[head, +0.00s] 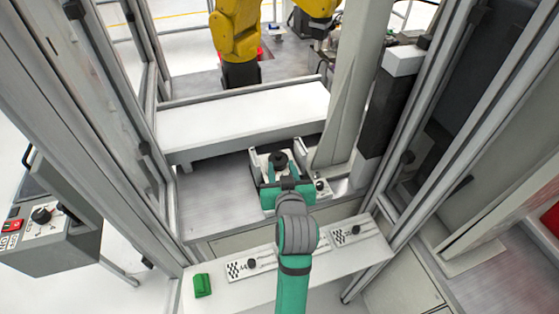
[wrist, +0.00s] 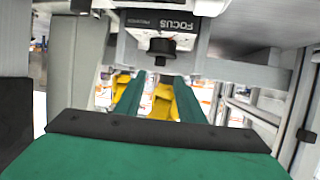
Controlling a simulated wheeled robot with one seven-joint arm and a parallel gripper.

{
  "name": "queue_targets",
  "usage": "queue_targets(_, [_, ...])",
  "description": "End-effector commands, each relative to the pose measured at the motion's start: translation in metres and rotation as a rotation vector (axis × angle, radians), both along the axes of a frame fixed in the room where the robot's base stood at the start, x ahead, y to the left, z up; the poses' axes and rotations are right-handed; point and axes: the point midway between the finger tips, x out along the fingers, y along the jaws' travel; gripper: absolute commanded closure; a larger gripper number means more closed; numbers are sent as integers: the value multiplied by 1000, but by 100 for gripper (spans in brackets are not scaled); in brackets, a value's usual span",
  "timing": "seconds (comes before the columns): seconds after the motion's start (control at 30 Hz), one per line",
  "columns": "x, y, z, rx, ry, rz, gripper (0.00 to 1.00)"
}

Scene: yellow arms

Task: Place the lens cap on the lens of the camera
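In the wrist view, a dark box marked FOCUS (wrist: 160,22), which looks like the camera, shows at the top centre. A round black part (wrist: 162,46) sticks out below it; I cannot tell whether it is the bare lens or the lens cap. My gripper (wrist: 160,78) has two green fingers standing apart, with a gap through which the background shows. The fingertips are just below the black part in the picture; contact is not clear. In the head view, my gripper (head: 278,172) is at a white fixture with a round black top (head: 278,158). No separate lens cap can be made out.
A long white bench (head: 245,118) lies behind the fixture. Grey frame posts stand on both sides. A white ledge in front carries two panels with black knobs (head: 252,263) and a green block (head: 202,285). Yellow robot arms (head: 236,38) stand at the back.

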Motion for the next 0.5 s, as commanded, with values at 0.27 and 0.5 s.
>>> queue_targets(0.27, [-35,-5,13,1,0,-1,65])
queue_targets(0.5, [-42,-5,13,1,1,-2,65])
